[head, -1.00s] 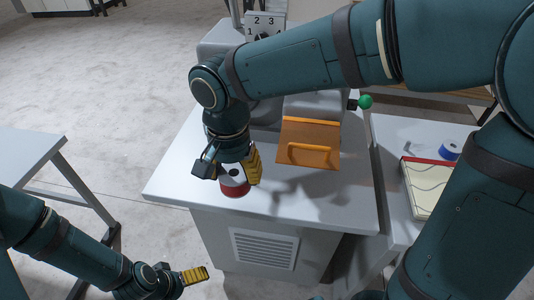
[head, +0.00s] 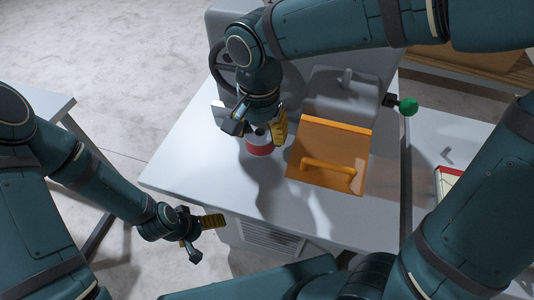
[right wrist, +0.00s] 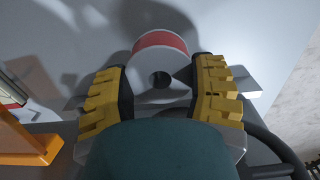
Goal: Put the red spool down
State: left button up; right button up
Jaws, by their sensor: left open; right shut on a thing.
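The red spool (head: 260,147) is in my right gripper (head: 258,129), low over the grey machine table (head: 190,165). In the head view its red lower part shows beneath the fingers. In the right wrist view the spool (right wrist: 160,40) shows a pale end face with a centre hole and a red band. The yellow-padded fingers of my right gripper (right wrist: 162,88) close on it from both sides. I cannot tell whether it touches the table. My left gripper (head: 203,234) is open and empty, low in front of the table's front-left edge.
An orange plate with a handle (head: 328,158) lies just right of the spool. Behind stands a grey machine body with a dark handwheel (head: 222,68). A green knob (head: 407,106) sticks out at right. The table's left part is clear.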

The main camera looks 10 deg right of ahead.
jog(key=shift+f+b, duration=0.85)
jog(key=shift+f, duration=2.7)
jog(key=shift+f, duration=0.1)
jog(key=o, duration=1.3)
jog(key=shift+c, duration=0.2)
jog(key=shift+r, duration=0.3)
notch_tip(320, 180, up, 12)
jog(key=p, duration=0.3)
jog(key=shift+f, duration=0.15)
